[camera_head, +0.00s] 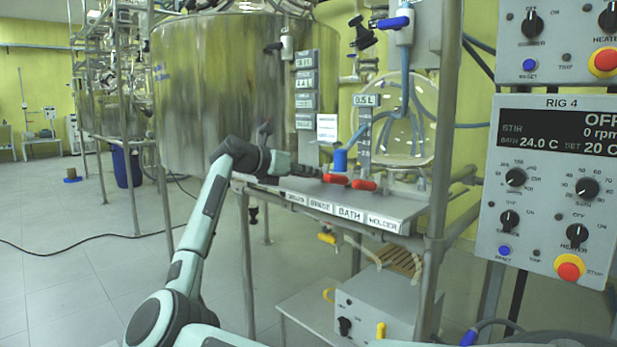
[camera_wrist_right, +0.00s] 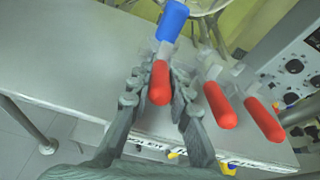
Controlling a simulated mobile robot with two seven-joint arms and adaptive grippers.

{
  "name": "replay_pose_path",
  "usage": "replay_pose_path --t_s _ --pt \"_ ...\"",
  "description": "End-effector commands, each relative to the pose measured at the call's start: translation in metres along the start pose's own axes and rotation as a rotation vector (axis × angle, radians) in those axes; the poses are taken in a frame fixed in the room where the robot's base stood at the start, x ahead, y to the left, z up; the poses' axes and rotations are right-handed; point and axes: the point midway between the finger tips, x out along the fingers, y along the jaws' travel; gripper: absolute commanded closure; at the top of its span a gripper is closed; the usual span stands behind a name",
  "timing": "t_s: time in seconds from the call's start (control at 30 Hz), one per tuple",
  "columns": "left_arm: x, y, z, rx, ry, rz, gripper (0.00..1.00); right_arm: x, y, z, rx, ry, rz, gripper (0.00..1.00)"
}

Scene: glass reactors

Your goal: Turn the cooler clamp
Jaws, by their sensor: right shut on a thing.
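Three red clamp handles stand in a row on the grey metal shelf. My right gripper (camera_wrist_right: 157,80) is shut on the leftmost red clamp handle (camera_wrist_right: 159,84), with a finger on each side of it in the right wrist view. In the head view my right gripper (camera_head: 300,170) reaches in over the shelf from the left, and the held handle is hidden there. The middle red handle (camera_wrist_right: 220,105) and the right red handle (camera_wrist_right: 264,119) are free. They also show in the head view as the middle handle (camera_head: 335,179) and right handle (camera_head: 364,185). My left gripper is out of view.
The shelf (camera_head: 405,207) has front labels, including BATH and HOLDER. A blue-topped part (camera_head: 340,161) stands behind the handles, near a glass vessel (camera_head: 408,120). A large steel tank (camera_head: 215,90) is behind my arm. The RIG 4 control panel (camera_head: 555,190) stands to the right.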

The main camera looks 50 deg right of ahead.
Motion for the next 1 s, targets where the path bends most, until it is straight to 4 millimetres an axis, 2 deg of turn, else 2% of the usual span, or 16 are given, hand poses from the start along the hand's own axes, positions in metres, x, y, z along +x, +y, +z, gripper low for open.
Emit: replay_pose_path --t_s 0.43,0.47,0.6,0.87,1.0 --pt "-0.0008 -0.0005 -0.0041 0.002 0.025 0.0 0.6 -0.0004 0.0004 0.0004 0.001 -0.011 0.0 1.0" --pt "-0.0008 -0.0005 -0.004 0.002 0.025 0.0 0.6 -0.0004 0.0004 0.0004 0.001 -0.011 0.0 0.79" --pt "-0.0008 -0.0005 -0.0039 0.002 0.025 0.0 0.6 -0.0003 0.0003 0.0001 0.001 -0.01 0.0 0.61" --pt "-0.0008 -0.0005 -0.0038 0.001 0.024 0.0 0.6 -0.0002 0.0002 -0.0004 0.0 -0.009 -0.001 0.6" --pt "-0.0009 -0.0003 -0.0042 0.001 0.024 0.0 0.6 -0.0073 0.0007 -0.0005 0.0 -0.009 0.0 0.6"
